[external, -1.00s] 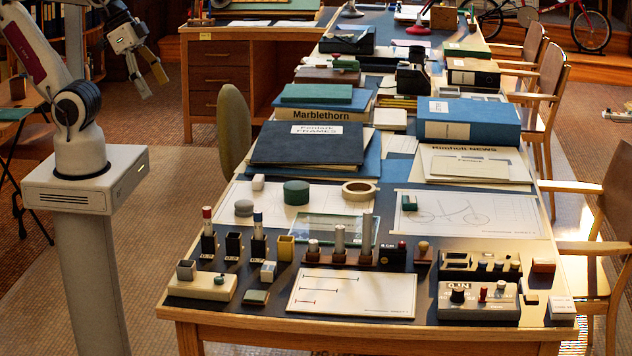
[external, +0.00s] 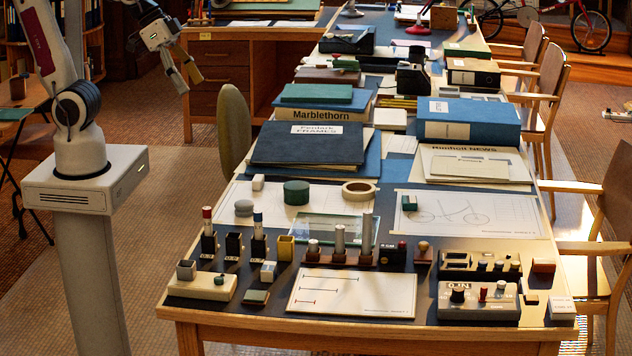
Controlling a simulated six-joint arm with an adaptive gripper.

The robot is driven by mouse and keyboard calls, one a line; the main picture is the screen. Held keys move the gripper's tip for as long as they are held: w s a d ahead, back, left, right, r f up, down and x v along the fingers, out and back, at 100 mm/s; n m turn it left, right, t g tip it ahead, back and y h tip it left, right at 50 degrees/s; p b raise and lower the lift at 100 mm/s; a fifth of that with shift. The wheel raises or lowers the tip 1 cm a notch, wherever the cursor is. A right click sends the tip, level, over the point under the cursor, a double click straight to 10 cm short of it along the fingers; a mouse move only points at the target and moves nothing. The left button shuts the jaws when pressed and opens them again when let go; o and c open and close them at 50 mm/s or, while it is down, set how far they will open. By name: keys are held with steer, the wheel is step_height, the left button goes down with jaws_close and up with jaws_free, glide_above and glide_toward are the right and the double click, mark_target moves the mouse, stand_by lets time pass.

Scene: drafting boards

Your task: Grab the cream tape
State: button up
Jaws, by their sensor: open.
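The cream tape (external: 373,189) is a ring-shaped roll lying flat on a white drawing sheet, near the middle of the long table. A dark green round piece (external: 296,192) lies just left of it. My gripper (external: 187,80) is open and empty, high at the upper left. It hangs in the air left of the table, well apart from the tape, with its fingers pointing down and to the right.
A glass sheet (external: 335,228) lies in front of the tape. Several upright cylinders on a brown rack (external: 337,261) stand nearer. Dark folders (external: 310,143) are stacked behind. A green chair back (external: 234,130) stands at the table's left edge.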

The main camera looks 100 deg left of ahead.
steer(key=w+a+f+n+t, duration=0.1)
steer(key=w+a+f, duration=0.2)
steer(key=w, duration=0.5)
steer(key=w+a+f+n+y, duration=0.1)
steer(key=w+a+f, duration=0.15)
steer(key=w, duration=0.65)
steer(key=w+a+f+n+t, duration=0.15)
steer(key=w+f, duration=0.25)
steer(key=w, duration=0.4)
steer(key=n+g+y, duration=0.1)
steer(key=n+y, duration=0.2)
steer(key=y, duration=0.2)
glide_toward(358, 187)
steer(key=shift+w+f, duration=0.3)
steer(key=shift+w, duration=0.15)
steer(key=shift+x, duration=1.3)
steer(key=shift+x, duration=2.55)
